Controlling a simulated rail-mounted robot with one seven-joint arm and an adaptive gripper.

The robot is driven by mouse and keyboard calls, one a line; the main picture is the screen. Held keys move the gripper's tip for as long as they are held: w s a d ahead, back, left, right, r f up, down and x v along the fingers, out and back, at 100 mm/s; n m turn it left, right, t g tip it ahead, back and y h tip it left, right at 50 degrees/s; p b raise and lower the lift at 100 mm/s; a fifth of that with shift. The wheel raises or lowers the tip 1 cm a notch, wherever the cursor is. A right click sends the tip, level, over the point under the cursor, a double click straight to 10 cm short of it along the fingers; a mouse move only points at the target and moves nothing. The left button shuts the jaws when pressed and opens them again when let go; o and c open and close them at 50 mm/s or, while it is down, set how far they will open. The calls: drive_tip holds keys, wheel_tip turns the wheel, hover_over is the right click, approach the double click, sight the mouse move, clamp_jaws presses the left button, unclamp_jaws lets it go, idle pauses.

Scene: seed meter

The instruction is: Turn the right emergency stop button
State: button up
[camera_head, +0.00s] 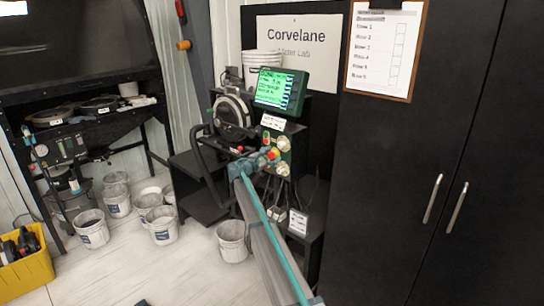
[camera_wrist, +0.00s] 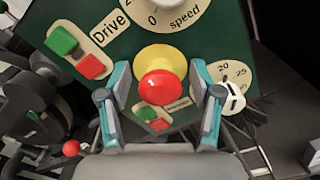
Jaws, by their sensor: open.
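The emergency stop button (camera_wrist: 160,86) is a red mushroom knob on a round yellow base (camera_wrist: 161,60), mounted on a green control panel (camera_wrist: 215,52). In the head view the button (camera_head: 273,153) is small and partly crowded by my gripper. My gripper (camera_wrist: 159,80) is open, with one grey-and-teal finger on each side of the button. Gaps show between the fingers and the red knob, and I cannot tell whether either touches the yellow base. A second emergency stop button is not clearly visible.
A speed dial (camera_wrist: 178,12) lies above the button and another dial (camera_wrist: 232,95) lies close right of the right finger. Green and red push buttons (camera_wrist: 77,52) are at the upper left. A green-screened display (camera_head: 278,90) stands above the panel. Black cabinets (camera_head: 420,180) stand on the right.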

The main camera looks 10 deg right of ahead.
drive_tip(key=v, duration=1.2)
drive_tip(key=s+d+f+m+g+y, duration=0.2)
drive_tip(key=s+f+m+g, duration=0.15)
drive_tip(key=s+f, duration=0.85)
drive_tip(key=s+d+f+m+g+y, duration=0.3)
drive_tip(key=s+f+m, duration=0.2)
drive_tip(key=s+f, duration=0.7)
drive_tip(key=s+d+f+m+g+y, duration=0.2)
drive_tip(key=s+f+m+g, duration=0.15)
drive_tip(key=s+f, duration=0.9)
drive_tip(key=s+d+f+m+g+y, duration=0.1)
drive_tip(key=s+f+m+g+y, duration=0.1)
drive_tip(key=s+f, duration=0.55)
drive_tip(key=s+f+m+g+y, duration=0.15)
drive_tip(key=s+f, duration=0.35)
drive_tip(key=s, duration=0.5)
drive_tip(key=s+f+m+g+y, duration=0.1)
drive_tip(key=s+f+m+g, duration=0.1)
drive_tip(key=s, duration=1.3)
drive_tip(key=s+f+m+g+y, duration=0.2)
drive_tip(key=s+g, duration=0.1)
drive_tip(key=s, duration=1.3)
drive_tip(key=shift+s+d, duration=0.2)
drive_tip(key=shift+d, duration=0.2)
